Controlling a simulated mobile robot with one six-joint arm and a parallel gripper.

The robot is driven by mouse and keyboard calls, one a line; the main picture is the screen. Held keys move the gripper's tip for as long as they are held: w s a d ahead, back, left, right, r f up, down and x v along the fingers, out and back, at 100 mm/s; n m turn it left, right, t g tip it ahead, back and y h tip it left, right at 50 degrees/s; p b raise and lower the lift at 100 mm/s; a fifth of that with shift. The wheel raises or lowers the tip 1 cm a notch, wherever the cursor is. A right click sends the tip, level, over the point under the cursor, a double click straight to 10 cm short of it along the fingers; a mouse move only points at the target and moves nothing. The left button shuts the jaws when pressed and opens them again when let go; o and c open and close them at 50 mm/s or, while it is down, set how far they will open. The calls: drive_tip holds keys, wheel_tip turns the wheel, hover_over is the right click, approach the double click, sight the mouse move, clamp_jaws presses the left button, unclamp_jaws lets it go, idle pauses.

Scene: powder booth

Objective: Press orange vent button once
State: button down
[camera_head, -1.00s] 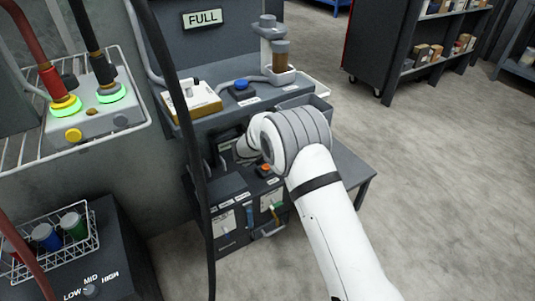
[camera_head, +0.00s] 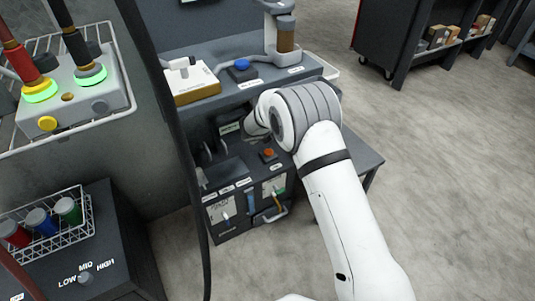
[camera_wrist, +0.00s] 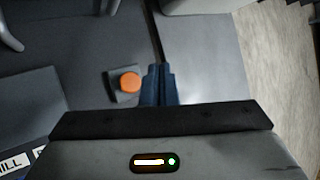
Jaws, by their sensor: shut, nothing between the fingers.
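The orange vent button (camera_head: 268,153) sits on a small dark base on the low dark cabinet, in front of the shelf recess. In the wrist view the orange button (camera_wrist: 129,82) is just left of my gripper (camera_wrist: 159,74). My gripper's blue fingers are together and empty. They appear beside the button, apart from it in the picture; their height above the surface is hard to tell. In the head view my gripper is hidden behind my white arm.
A blue button (camera_head: 241,65) and a yellow-edged box (camera_head: 191,82) stand on the shelf above. A dark cable (camera_head: 187,150) hangs at the left of the cabinet. A wire rack with several coloured canisters (camera_head: 42,222) is at lower left. Floor at right is clear.

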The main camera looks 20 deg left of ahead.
drive_tip(key=b, duration=0.5)
hover_over(268, 153)
wheel_tip(268, 153, down, 6)
drive_tip(key=shift+s+r, duration=0.1)
drive_tip(key=shift+r, duration=0.1)
drive_tip(key=shift+f, duration=0.85)
drive_tip(key=shift+f, duration=0.1)
idle(0.7)
drive_tip(key=shift+f+b, duration=0.3)
drive_tip(key=shift+b, duration=0.05)
drive_tip(key=shift+f+b, duration=0.3)
drive_tip(key=shift+f, duration=0.25)
idle(0.5)
drive_tip(key=shift+r, duration=0.1)
drive_tip(key=shift+r+p, duration=0.85)
drive_tip(key=shift+p, duration=0.1)
